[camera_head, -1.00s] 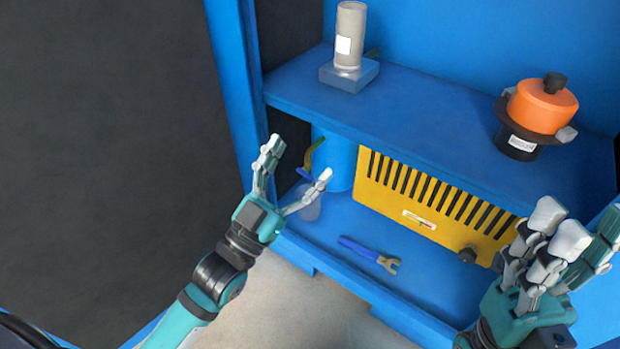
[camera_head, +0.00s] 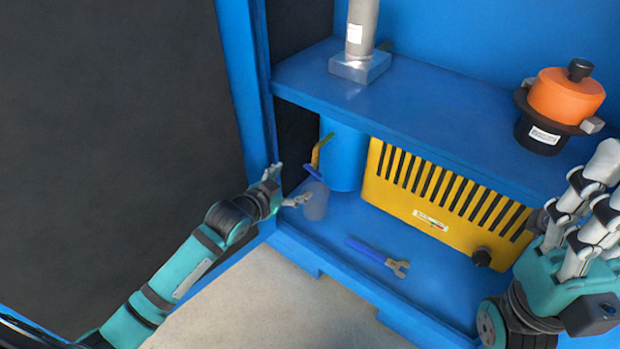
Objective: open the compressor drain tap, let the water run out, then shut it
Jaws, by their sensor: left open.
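The blue tank (camera_head: 343,158) stands under the shelf at the left of the cabinet.
A blue-handled wrench (camera_head: 377,254) lies on the cabinet floor before a yellow slotted unit (camera_head: 440,205). On the blue shelf (camera_head: 440,115) above are a grey cylinder on a block (camera_head: 361,45) and an orange-and-black pot-like part (camera_head: 563,98). A dark panel (camera_head: 110,130) fills the left.

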